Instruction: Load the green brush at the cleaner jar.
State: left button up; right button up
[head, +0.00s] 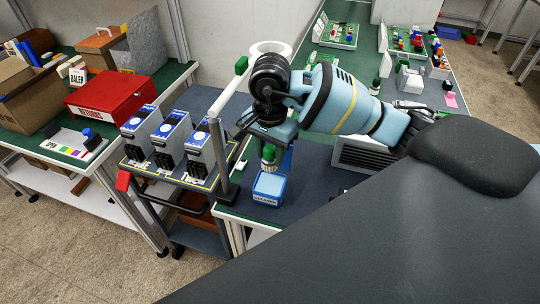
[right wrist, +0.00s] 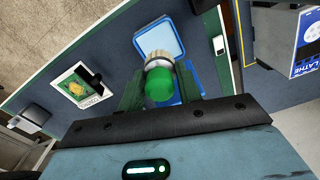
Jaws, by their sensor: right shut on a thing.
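The green brush (head: 268,154) hangs below my right gripper (head: 271,143) in the head view. In the right wrist view its round green top (right wrist: 159,84) sits between the two fingers of the gripper (right wrist: 160,90), which is shut on it. A pale metal collar shows beyond the green part. The blue cleaner jar (head: 268,188) stands on the dark bench mat, directly below the brush in the head view. In the right wrist view the light blue jar (right wrist: 160,40) lies beyond the brush, which partly covers it. I cannot tell whether brush and jar touch. My left gripper is not in view.
Several blue and white drive units (head: 172,138) stand on a cart left of the jar, beside a grey post (head: 218,160). A red returns box (head: 115,97) is on the left bench.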

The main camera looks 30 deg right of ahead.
aim_at(270, 167)
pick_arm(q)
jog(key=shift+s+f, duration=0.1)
pick_arm(e)
jog(key=shift+f, duration=0.2)
jog(key=shift+f+b, duration=0.9)
jog(key=shift+f, duration=1.55)
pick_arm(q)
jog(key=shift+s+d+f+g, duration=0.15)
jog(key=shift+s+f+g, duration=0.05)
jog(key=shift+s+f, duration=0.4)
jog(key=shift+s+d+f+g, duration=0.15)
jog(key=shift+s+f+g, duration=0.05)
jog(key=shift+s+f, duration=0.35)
pick_arm(e)
jog(key=shift+f, duration=0.4)
pick_arm(q)
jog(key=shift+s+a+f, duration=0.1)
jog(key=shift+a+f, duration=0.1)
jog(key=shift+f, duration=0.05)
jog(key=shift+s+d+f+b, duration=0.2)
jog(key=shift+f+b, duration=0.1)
jog(key=shift+b, duration=0.1)
pick_arm(e)
jog(key=shift+f, duration=0.5)
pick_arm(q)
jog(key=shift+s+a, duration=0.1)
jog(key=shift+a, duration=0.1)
